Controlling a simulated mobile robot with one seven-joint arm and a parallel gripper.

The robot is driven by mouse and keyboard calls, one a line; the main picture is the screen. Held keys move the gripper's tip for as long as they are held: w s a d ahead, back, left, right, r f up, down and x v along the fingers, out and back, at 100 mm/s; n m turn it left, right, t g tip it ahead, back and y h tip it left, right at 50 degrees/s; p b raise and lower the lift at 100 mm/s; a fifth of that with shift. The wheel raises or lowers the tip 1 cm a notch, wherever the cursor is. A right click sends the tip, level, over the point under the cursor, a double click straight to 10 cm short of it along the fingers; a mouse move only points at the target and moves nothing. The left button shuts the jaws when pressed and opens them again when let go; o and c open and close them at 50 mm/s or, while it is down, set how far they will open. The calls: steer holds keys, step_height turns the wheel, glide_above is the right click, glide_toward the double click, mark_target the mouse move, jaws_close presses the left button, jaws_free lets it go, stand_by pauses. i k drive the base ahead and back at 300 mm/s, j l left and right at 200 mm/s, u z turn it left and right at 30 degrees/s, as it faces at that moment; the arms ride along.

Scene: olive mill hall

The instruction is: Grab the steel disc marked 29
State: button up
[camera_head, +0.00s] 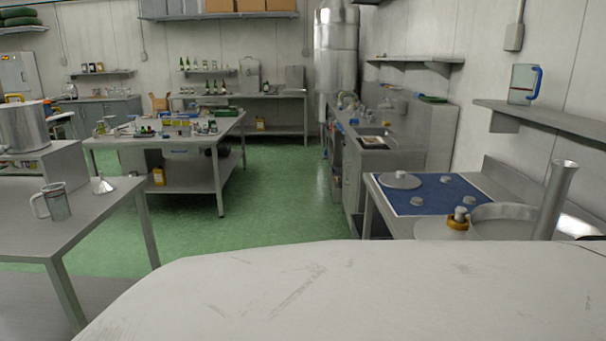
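Several steel discs lie on a blue mat (433,207) on the steel table at the right. A large flat disc (400,181) with a small raised centre lies at the mat's back left. Smaller round steel pieces lie at the back middle (445,179), the front left (417,201) and the right (470,201). No number is legible on any of them, so I cannot tell which is marked 29. My gripper is not in view.
Near the mat stand a yellow-ringed steel part (458,219) and a tall steel tube (554,200). A jug (523,84) sits on the wall shelf above. A left table (95,213) holds a measuring jug (55,202) and a funnel (102,183). Green floor (275,200) lies open in the middle.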

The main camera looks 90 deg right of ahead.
mark_target(400, 180)
steer(key=z, duration=3.25)
steer(key=i+j, duration=0.15)
steer(key=i+j+u, duration=0.4)
steer(key=j, duration=0.15)
steer(key=i+j+u, duration=0.8)
steer(key=i, duration=0.2)
steer(key=i+l+z, duration=0.25)
steer(key=i+z, duration=0.2)
steer(key=i, duration=0.25)
steer(key=i+z, duration=0.45)
steer(key=i, duration=0.25)
steer(key=i+j+z, duration=0.45)
steer(key=i, duration=0.25)
steer(key=i+l, duration=0.05)
steer(key=l, duration=0.05)
